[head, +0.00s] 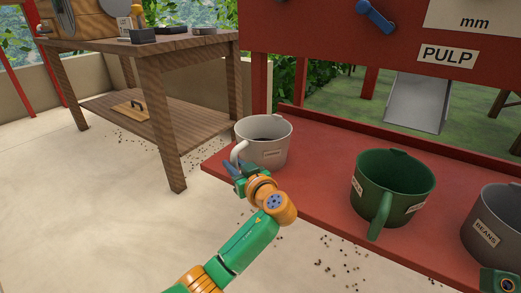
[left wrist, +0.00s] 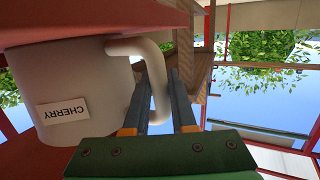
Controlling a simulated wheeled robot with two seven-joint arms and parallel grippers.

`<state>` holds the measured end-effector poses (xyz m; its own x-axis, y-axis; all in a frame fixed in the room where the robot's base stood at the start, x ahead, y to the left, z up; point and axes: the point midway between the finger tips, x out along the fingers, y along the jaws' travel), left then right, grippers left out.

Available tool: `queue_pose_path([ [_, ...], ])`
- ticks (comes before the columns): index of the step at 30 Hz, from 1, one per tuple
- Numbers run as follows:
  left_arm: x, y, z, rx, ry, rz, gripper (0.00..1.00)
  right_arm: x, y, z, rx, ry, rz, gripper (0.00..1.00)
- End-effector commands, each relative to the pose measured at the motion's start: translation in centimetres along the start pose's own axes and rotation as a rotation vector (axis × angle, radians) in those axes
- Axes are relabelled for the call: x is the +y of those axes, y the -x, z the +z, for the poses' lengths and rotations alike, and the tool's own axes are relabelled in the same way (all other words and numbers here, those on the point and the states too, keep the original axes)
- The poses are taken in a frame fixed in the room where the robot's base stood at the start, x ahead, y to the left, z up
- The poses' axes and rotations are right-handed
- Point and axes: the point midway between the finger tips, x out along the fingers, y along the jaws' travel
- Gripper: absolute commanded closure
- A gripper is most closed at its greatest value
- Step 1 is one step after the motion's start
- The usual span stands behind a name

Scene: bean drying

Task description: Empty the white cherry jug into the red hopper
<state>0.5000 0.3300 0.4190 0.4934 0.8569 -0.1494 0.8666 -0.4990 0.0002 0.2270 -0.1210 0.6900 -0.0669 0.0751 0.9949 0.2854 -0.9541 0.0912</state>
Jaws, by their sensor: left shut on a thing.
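In the left wrist view, which is upside down, the jug (left wrist: 85,85) bears a CHERRY label. My left gripper (head: 234,173) is at the jug's handle (head: 238,152). In the left wrist view the fingers of my left gripper (left wrist: 160,100) are on either side of the handle (left wrist: 158,75), shut on it. I cannot make out a red hopper in these views.
A green jug (head: 408,185) and a grey BEANS jug (head: 497,225) stand to the right on the red shelf (head: 315,185). A red panel with a PULP sign (head: 447,55) rises behind. A wooden table (head: 150,55) is at left. Beans lie scattered on the floor.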

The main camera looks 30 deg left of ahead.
Motion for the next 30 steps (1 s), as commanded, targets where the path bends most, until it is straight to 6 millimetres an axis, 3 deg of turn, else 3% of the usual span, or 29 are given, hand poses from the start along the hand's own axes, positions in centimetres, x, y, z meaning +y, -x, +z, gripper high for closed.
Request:
queue_pose_path([
  [30, 0.0, 0.7, -4.4, 0.003, 0.003, 0.0, 1.0, 0.3, -3.6, 0.1, 0.0, 0.0, 0.0, 0.38],
])
